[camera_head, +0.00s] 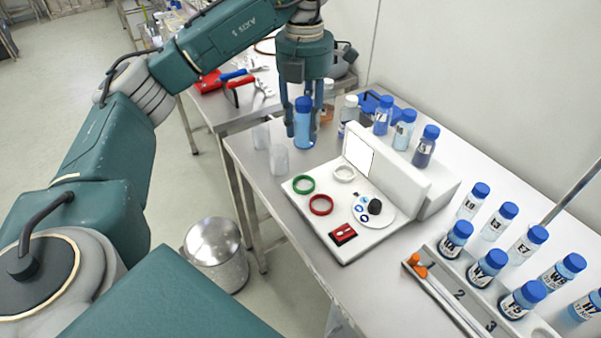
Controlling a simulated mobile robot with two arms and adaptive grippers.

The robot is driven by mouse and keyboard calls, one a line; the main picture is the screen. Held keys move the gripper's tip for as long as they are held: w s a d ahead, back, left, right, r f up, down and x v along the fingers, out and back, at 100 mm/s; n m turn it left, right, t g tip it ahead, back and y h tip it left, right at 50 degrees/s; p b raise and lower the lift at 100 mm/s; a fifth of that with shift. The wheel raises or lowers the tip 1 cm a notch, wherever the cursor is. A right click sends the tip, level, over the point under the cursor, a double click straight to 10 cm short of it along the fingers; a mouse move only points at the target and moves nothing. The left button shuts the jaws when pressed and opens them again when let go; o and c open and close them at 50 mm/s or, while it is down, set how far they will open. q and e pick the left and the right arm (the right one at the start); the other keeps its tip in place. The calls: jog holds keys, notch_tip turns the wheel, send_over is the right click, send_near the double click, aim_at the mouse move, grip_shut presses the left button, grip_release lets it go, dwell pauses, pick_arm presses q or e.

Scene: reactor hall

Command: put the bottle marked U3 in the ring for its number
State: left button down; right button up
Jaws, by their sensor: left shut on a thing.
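My left gripper (304,128) points down at the far left part of the bench and is shut on a blue bottle with a blue cap (304,104). Its fingers are on either side of the bottle. No mark on it can be read, so I cannot tell whether it is U3, nor whether its base touches the bench. I can read no numbers by the rings. My right gripper is not in view.
A numbered rack (443,248) with several blue-capped bottles stands at the right. More bottles, including a dark blue one (425,148), stand behind the white panel's raised back (386,172). A translucent cup (279,160) is near the held bottle. A metal bin (216,257) stands on the floor.

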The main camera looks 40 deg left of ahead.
aim_at(303, 141)
pick_arm(q)
notch_tip(303, 141, down, 5)
jog(key=shift+s+r+p, duration=0.1)
jog(key=shift+r+p, duration=0.05)
jog(key=shift+p, duration=0.3)
notch_tip(303, 141, down, 5)
jog(key=shift+d+r+p, duration=0.1)
jog(key=shift+r+p, duration=0.05)
jog(key=shift+p, duration=0.3)
notch_tip(303, 141, down, 4)
jog(key=shift+f+p, duration=0.1)
jog(key=shift+p, duration=0.35)
jog(key=shift+f, duration=0.15)
jog(key=c, duration=1.3)
grip_release()
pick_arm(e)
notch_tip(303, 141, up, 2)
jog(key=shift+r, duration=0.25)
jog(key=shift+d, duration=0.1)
